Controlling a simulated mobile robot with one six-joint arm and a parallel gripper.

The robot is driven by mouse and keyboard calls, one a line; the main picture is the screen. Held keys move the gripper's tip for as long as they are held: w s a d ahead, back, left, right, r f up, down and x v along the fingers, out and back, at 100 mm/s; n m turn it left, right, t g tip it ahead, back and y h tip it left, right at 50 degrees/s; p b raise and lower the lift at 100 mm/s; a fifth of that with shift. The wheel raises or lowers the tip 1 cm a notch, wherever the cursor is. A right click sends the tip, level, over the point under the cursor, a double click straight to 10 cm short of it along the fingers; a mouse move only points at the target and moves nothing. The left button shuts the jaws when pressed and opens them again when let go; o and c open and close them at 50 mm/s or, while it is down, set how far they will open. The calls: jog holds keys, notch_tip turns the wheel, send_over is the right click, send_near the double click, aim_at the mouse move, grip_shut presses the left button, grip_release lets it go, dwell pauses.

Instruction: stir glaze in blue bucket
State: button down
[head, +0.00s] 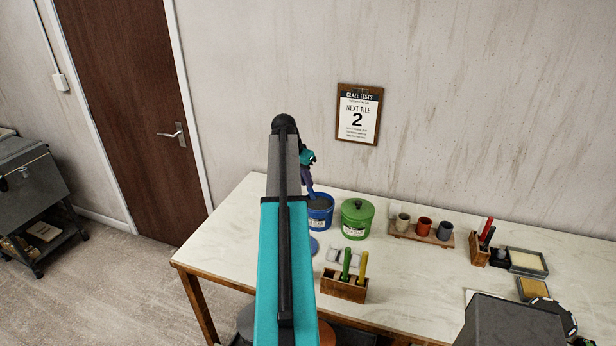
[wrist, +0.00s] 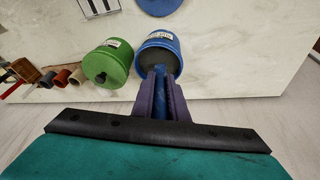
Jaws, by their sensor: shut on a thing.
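The blue bucket (head: 320,222) stands open on the table near its back left, with dark grey glaze (head: 318,203) inside. In the wrist view the blue bucket (wrist: 178,46) is just beyond my fingertips. My gripper (head: 308,180) is above the bucket, its purple fingers shut on a blue stirrer (wrist: 160,80). The stirrer points down at the bucket's opening; its lower end is hidden, so I cannot tell how deep it reaches. A round blue lid (head: 314,246) lies on the table in front of the bucket, partly behind my arm.
A lidded green bucket (head: 357,220) stands close to the blue one's right. A wooden holder (head: 343,287) with green and yellow handles is in front. Small cups on a board (head: 420,234) and another holder (head: 480,252) stand right. A wall is behind the table.

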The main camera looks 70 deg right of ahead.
aim_at(312, 199)
jog(key=shift+w+a+f, duration=0.1)
jog(key=shift+a+f, duration=0.1)
jog(key=shift+a, duration=0.05)
jog(key=shift+b+x, duration=2.55)
jog(key=shift+x, duration=2.5)
jog(key=shift+w, duration=0.2)
